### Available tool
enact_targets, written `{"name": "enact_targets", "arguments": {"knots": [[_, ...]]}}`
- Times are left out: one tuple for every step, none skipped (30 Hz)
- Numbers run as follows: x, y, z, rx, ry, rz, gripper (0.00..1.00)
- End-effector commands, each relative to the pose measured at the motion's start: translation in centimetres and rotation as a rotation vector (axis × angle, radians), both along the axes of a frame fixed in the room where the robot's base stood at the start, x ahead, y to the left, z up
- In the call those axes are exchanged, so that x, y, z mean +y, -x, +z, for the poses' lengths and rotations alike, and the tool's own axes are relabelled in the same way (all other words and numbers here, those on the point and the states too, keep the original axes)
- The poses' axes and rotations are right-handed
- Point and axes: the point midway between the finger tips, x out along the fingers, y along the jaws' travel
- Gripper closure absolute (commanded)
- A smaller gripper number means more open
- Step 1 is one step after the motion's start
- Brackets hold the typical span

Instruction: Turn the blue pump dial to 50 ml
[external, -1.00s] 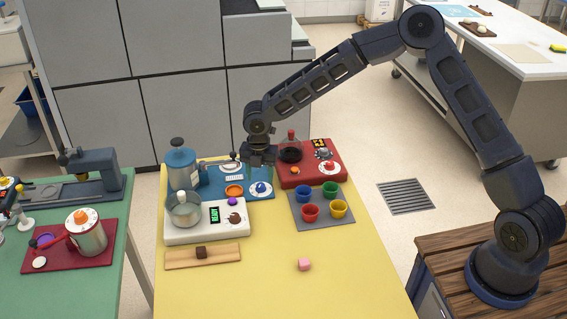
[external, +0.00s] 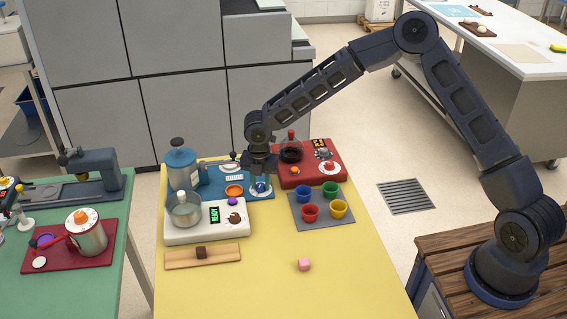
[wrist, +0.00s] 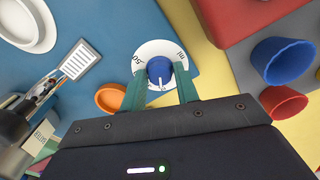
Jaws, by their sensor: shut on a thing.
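The blue pump dial (wrist: 159,69) is a round blue knob on a white disc (wrist: 148,48). The disc shows "50" at its left and "ml" at its right in the wrist view. The knob's white pointer line points down toward my gripper body, away from the "50". My gripper (wrist: 160,76) has a green finger on each side of the knob and is shut on it. In the external view my gripper (external: 260,174) is low over the dial and partly hides it. The dial sits on a blue board (external: 212,193) beside a blue pump canister (external: 183,170).
An orange ring (external: 234,190) lies left of the dial. A red board (external: 320,174) is to the right, and a grey mat (external: 323,217) with several coloured cups is at the near right. A white scale (external: 180,236) with a metal pot stands at the near left.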

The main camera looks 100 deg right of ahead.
Motion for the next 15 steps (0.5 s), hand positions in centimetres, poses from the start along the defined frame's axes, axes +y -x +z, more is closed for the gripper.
{"name": "enact_targets", "arguments": {"knots": [[-0.02, -0.05, 0.03, -0.001, 0.000, -0.004, 0.92], [-0.02, -0.05, 0.03, -0.001, 0.000, -0.008, 0.92], [-0.02, -0.05, 0.03, -0.001, 0.000, -0.015, 0.92], [-0.01, -0.05, 0.03, -0.001, 0.000, -0.023, 0.92], [0.00, -0.07, 0.03, -0.001, 0.000, -0.031, 0.92], [0.04, -0.09, 0.04, -0.001, 0.001, -0.043, 0.92], [0.04, -0.10, 0.05, -0.001, 0.001, -0.055, 0.92], [0.02, -0.08, 0.05, 0.000, 0.002, -0.069, 0.92], [0.00, -0.07, 0.08, 0.000, 0.002, -0.092, 0.92], [0.00, -0.10, 0.11, -0.001, 0.003, -0.109, 0.92], [0.01, -0.10, 0.10, -0.001, 0.003, -0.129, 0.92], [0.05, -0.13, 0.09, -0.001, 0.003, -0.157, 0.92], [0.02, -0.09, 0.08, 0.000, 0.003, -0.181, 0.92], [0.02, -0.09, 0.09, 0.000, 0.002, -0.206, 0.92], [0.02, -0.13, 0.12, -0.001, 0.004, -0.240, 0.92]]}}
